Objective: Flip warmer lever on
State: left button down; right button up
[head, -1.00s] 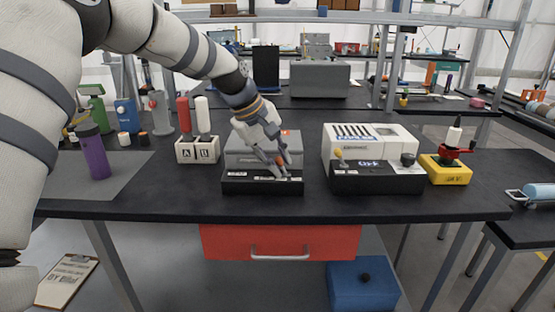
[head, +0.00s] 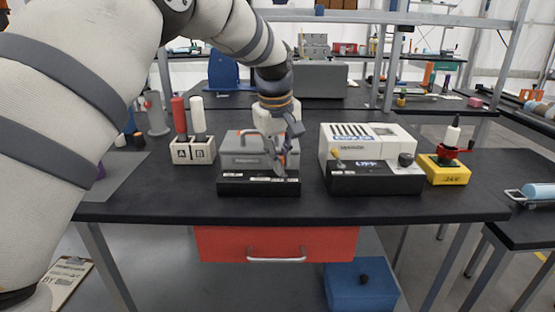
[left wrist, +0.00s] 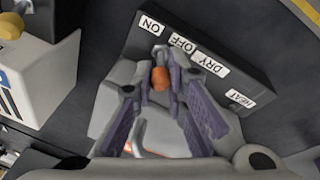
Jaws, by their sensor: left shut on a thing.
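A grey unit (head: 240,160) with a black front base (head: 245,187) stands mid-table in the head view. In the left wrist view its base (left wrist: 197,62) carries labels ON, OFF, DRY and HEAT, upside down. A small lever with an orange knob (left wrist: 160,78) sits near the ON and OFF labels. My left gripper (head: 280,168) reaches down over the right part of the unit. In the left wrist view its purple fingers (left wrist: 161,92) are shut on the orange knob. Which label the lever points to is unclear. My right gripper is out of view.
A white unit (head: 352,148) with a yellow-knobbed lever (head: 335,153) stands close to the right. A yellow block with a red clamp (head: 446,170) is beyond it. A white A/B holder (head: 193,151) stands left. The front table strip is clear.

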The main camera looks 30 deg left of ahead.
pick_arm(q)
jog(key=d+g+y+b, duration=0.1)
jog(key=y, duration=0.1)
jog(key=w+f+g+y+b, duration=0.1)
jog(key=y+b, duration=0.1)
jog(key=shift+w+d+m+g, duration=0.1)
jog(key=shift+d+m+g, duration=0.2)
jog(key=shift+d+m, duration=0.1)
jog(key=shift+w+d+r+g+y+b, duration=0.15)
jog(key=shift+g+y+b, duration=0.1)
jog(key=shift+y+b, duration=0.25)
jog(key=shift+d+r+g+y+b, duration=0.15)
jog(key=shift+g+y+b, duration=0.15)
jog(key=shift+y, duration=0.3)
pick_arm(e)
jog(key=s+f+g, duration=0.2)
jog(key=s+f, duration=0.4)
pick_arm(q)
jog(key=c, duration=1.9)
grip_release()
